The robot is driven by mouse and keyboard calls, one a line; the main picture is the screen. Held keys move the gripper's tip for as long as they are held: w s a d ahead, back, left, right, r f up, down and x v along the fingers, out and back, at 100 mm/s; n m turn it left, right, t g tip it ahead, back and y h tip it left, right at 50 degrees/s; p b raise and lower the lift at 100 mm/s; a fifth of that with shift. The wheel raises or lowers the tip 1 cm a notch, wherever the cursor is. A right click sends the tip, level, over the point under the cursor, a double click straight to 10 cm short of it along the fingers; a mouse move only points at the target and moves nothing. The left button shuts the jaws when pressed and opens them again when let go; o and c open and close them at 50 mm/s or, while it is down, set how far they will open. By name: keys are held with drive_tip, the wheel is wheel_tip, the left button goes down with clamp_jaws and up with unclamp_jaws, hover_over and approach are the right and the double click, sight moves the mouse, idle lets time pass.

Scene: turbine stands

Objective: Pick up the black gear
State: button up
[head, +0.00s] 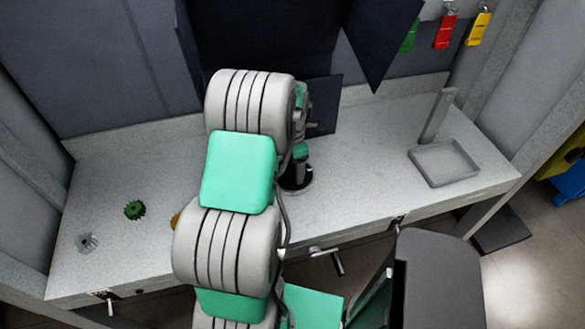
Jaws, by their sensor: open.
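I cannot make out the black gear for certain in the head view; my arm hides part of the bench. My gripper (297,178) appears as a dark, small shape at the lower end of my wrist, low over the middle of the bench, partly behind my arm. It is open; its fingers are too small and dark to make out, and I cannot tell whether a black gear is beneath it. A green gear (134,209) and a grey gear (87,243) lie on the left of the bench. A yellow gear (175,221) is mostly hidden behind my arm.
The speckled light grey bench (365,190) has clear room right of my gripper. A shallow grey tray (444,163) with an upright post stands at the right. Dark panels (384,40) hang above the back. Green, red (445,31) and yellow (478,28) tags hang at upper right.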

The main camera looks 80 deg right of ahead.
clamp_jaws()
idle(0.8)
drive_tip(key=shift+r, duration=0.1)
